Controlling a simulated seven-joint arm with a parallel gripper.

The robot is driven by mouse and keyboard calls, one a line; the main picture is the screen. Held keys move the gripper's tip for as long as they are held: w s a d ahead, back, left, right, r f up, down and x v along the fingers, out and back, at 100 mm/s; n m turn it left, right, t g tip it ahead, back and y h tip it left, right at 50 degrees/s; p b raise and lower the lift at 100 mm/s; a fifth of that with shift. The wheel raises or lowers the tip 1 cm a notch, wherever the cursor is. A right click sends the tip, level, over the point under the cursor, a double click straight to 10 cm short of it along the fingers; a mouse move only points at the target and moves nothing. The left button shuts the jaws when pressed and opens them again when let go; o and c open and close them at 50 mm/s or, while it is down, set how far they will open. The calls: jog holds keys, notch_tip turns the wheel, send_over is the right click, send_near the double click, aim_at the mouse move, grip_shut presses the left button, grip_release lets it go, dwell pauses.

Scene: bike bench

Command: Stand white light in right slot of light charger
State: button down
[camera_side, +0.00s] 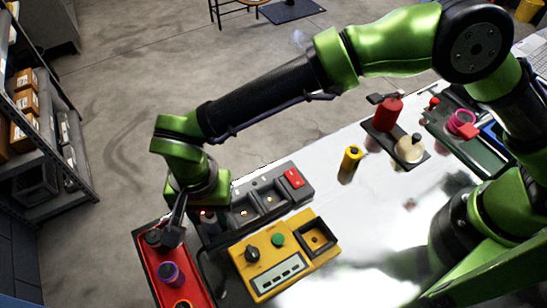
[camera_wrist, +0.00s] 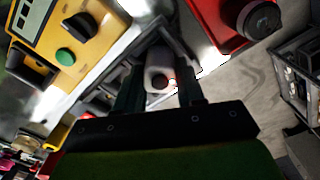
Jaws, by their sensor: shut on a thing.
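My gripper (camera_wrist: 160,85) is shut on a white light (camera_wrist: 158,66), a rounded white body with a dark round end and a small red glow, held between the dark fingers. In the side view my gripper (camera_side: 190,222) is low at the left end of a dark grey unit (camera_side: 262,190), which looks like the light charger. The light is mostly hidden by the gripper in the side view. I cannot tell whether it touches anything below.
A red tray (camera_side: 151,249) with a black knob-like part, a purple cup (camera_side: 170,274) and an orange ring is close by at left. A yellow box (camera_side: 285,259) with a knob and green button sits in front. A yellow cylinder (camera_side: 350,164) stands farther right on the white bench.

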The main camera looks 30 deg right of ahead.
jog(key=shift+f, duration=0.4)
jog(key=c, duration=1)
grip_release()
jog(key=shift+o, duration=0.2)
jog(key=shift+r, duration=5.45)
